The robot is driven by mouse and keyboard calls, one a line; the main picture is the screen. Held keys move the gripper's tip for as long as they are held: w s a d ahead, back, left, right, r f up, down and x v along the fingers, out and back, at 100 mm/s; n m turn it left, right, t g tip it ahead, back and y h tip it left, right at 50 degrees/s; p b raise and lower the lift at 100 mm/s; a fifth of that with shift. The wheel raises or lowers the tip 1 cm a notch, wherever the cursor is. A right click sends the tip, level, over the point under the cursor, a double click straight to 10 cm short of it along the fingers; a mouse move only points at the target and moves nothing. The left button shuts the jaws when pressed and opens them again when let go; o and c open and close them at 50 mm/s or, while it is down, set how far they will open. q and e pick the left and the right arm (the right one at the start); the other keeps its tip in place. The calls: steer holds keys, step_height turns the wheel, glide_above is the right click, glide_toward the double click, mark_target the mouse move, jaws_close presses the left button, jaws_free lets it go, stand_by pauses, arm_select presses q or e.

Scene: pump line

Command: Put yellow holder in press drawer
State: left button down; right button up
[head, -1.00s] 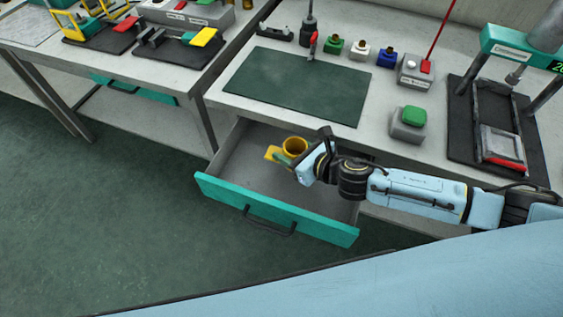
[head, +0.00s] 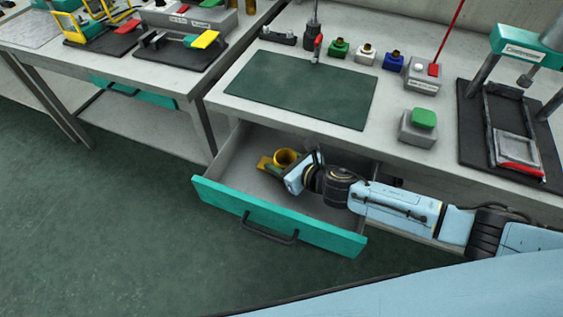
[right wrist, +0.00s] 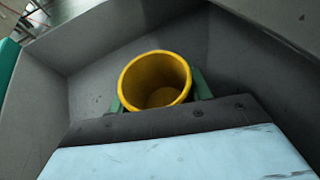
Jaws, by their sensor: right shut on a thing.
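The yellow holder (head: 287,156) is a round cup on a flat yellow base, inside the open press drawer (head: 275,222). The drawer has a teal front with a dark handle and a grey inside. My right gripper (head: 278,170) reaches down into the drawer and is shut on the holder. In the right wrist view the holder (right wrist: 155,80) stands between green fingertips (right wrist: 158,102), its round opening facing the camera. Whether its base touches the drawer floor cannot be told. My left gripper is not in view.
A green mat (head: 302,88) lies on the bench above the drawer. Behind it stand small green, white and blue holders (head: 366,53). A grey box with a green button (head: 420,125) and the press (head: 505,130) are at the right.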

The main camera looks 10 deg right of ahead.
steer(key=shift+f, duration=0.2)
steer(key=o, duration=1)
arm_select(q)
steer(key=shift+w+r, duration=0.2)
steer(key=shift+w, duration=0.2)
arm_select(e)
steer(key=shift+o, duration=0.2)
steer(key=shift+r, duration=0.15)
arm_select(q)
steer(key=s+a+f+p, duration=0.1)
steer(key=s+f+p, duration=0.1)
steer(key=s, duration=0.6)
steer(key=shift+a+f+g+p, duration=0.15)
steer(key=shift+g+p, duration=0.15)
steer(key=shift+p, duration=0.05)
arm_select(e)
steer(key=v, duration=1.2)
